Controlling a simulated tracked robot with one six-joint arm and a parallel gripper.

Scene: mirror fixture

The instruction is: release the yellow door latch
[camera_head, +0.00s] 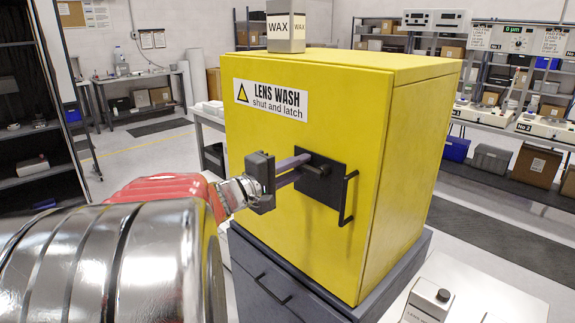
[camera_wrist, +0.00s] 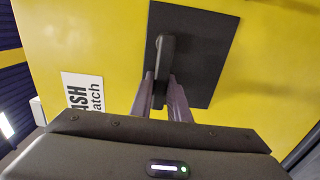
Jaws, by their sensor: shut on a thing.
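The yellow cabinet (camera_head: 300,110) has a closed-looking door with a sign reading LENS WASH, shut and latch. A dark latch plate (camera_head: 330,185) sits near the door's right edge; it also shows in the wrist view (camera_wrist: 205,60). The dark latch lever (camera_wrist: 165,50) stands out from the plate and points downward in the wrist view. My gripper (camera_head: 298,164) reaches the lever from the left. In the wrist view its two purplish fingers (camera_wrist: 160,95) lie on both sides of the lever, shut on it. The lever is mostly hidden in the head view.
A black door pull (camera_head: 348,198) stands out just right of the plate. A WAX carton (camera_head: 286,32) stands on top of the cabinet. A grey drawer base (camera_head: 265,285) carries the cabinet. A white surface with a small device (camera_head: 430,300) is at the lower right.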

